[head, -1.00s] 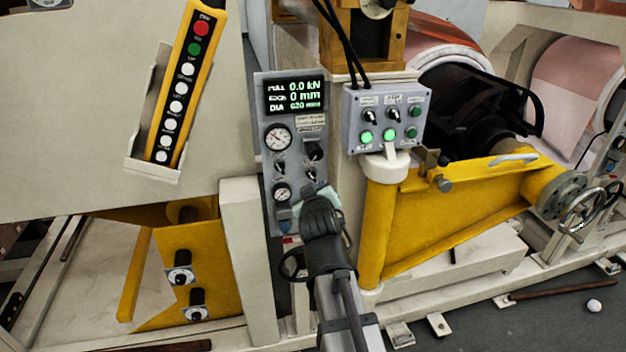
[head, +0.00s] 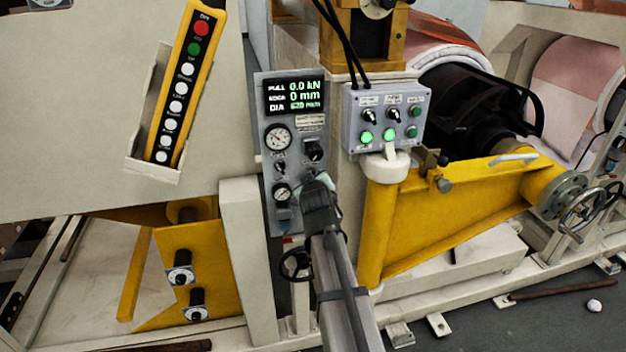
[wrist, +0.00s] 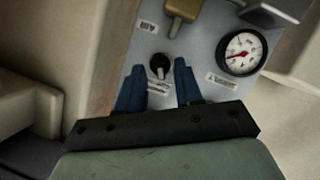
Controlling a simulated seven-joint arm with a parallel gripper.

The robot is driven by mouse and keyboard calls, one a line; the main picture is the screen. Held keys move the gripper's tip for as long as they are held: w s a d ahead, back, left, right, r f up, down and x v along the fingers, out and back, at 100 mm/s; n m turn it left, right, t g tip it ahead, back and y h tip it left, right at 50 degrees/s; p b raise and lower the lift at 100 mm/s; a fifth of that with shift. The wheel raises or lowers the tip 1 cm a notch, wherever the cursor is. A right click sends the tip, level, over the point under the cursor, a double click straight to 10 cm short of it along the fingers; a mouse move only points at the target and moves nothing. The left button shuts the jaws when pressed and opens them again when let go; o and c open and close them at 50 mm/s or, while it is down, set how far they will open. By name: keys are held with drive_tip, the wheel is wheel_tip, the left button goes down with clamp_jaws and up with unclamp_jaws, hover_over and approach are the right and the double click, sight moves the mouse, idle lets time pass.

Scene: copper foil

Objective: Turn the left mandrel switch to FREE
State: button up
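My gripper (head: 318,182) is in front of the lower right of the grey gauge panel (head: 265,105) in the head view. In the wrist view its two blue fingers (wrist: 158,75) are apart and empty. A small black selector knob (wrist: 160,66) with a pale pointer shows between and just beyond the fingertips; contact cannot be told. My gripper hides this part of the panel in the head view. Two black switches, left (head: 369,116) and right (head: 394,115), are on the grey button box. Switch labels are too small to read.
A round gauge (wrist: 243,53) and a brass fitting (wrist: 184,18) sit close to the knob. A yellow post (head: 376,235) stands right of my arm, a pale upright (head: 248,260) left. A handwheel (head: 294,264) is beside my arm.

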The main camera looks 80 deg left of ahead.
drive_tip(key=shift+x, duration=0.9)
drive_tip(key=shift+c, duration=0.5)
clamp_jaws()
